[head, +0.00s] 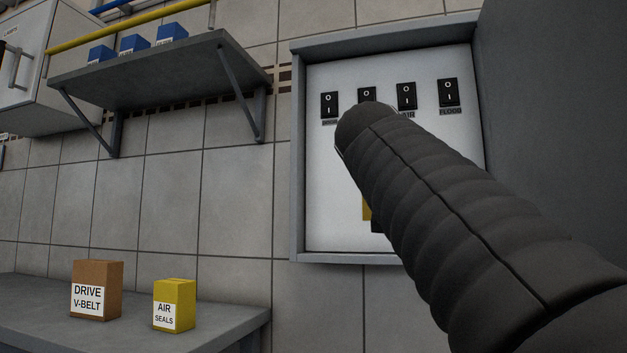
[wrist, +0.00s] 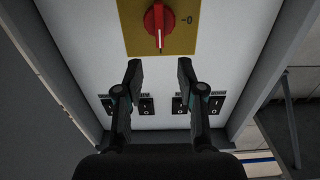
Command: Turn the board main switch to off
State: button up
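The main switch is a red rotary knob (wrist: 158,22) on a yellow plate (wrist: 185,44) in the wrist view. A white mark on the knob points toward the bottom of that picture, and a small dark marking sits on the plate to its right. My gripper (wrist: 160,68) is open and empty, its two fingertips apart and just below the knob in the picture. I cannot tell how far the tips are from the panel. In the head view only a sliver of the yellow plate (head: 367,208) shows; my dark arm hides the knob and gripper.
Several black rocker switches (head: 329,105) line the top of the white panel (head: 330,185) inside a grey box with raised frame (head: 298,160). The open grey door (head: 560,120) stands at right. A shelf (head: 160,68) and a bench (head: 220,325) with two boxes lie left.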

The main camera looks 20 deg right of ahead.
jog(key=p+x, duration=0.1)
jog(key=x, duration=0.8)
jog(key=shift+w+d, duration=0.1)
grip_shut()
